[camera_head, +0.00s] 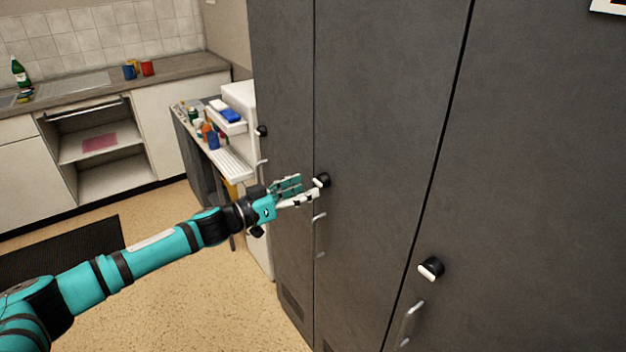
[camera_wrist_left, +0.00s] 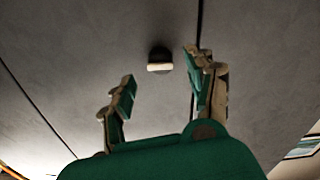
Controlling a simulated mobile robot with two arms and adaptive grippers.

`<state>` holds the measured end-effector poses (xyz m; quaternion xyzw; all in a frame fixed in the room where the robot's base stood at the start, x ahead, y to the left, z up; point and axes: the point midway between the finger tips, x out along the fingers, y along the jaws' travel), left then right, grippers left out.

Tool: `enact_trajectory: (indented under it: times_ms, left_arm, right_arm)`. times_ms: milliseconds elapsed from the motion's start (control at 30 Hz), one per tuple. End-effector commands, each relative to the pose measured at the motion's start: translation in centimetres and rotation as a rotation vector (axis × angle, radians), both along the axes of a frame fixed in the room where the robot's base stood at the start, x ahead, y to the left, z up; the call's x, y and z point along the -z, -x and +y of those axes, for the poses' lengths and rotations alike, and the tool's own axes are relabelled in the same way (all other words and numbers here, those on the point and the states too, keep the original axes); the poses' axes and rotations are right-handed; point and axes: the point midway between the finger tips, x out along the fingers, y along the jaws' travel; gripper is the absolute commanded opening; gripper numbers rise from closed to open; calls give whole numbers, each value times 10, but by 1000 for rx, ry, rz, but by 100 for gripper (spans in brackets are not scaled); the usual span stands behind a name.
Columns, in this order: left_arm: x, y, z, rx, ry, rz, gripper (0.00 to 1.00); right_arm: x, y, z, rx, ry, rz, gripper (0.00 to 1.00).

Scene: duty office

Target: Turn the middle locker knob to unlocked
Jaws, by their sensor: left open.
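The middle locker knob (camera_head: 322,180) is black with a pale grip bar, on the middle grey locker door (camera_head: 375,120). My left gripper (camera_head: 303,190) is open, with its fingertips close to this knob in the head view. In the left wrist view the knob (camera_wrist_left: 160,60) lies ahead, between the lines of the two fingers and a little beyond their tips (camera_wrist_left: 160,75). Its pale bar lies crosswise there. No contact shows, and nothing is between the fingers. My right gripper is not in view.
A door handle (camera_head: 320,235) sits below the middle knob. Another knob (camera_head: 431,268) and handle (camera_head: 412,322) are on the right door, and a further knob (camera_head: 262,131) is on the left door. A cluttered side table (camera_head: 232,163) stands behind my left gripper.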

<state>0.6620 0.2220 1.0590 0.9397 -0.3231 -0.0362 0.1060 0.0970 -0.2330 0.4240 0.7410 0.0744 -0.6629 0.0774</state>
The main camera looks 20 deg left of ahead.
Motion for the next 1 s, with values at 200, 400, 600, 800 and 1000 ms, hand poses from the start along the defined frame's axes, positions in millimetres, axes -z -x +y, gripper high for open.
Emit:
enact_trajectory:
  times_ms: [200, 400, 600, 800, 1000]
  left_arm:
    - [-1, -22, -18, 0, 1, 0, 56]
    - [0, -28, -21, 0, -1, 0, 56]
    - [0, -28, -21, 0, -1, 0, 56]
    - [1, -27, -21, 0, -1, 1, 30]
    - [1, -27, -21, -1, -1, 1, 4]
  right_arm:
    - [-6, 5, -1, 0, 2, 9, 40]
    - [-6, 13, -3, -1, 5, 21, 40]
    - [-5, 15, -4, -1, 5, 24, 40]
    - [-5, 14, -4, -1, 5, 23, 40]
    - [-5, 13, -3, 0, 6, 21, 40]
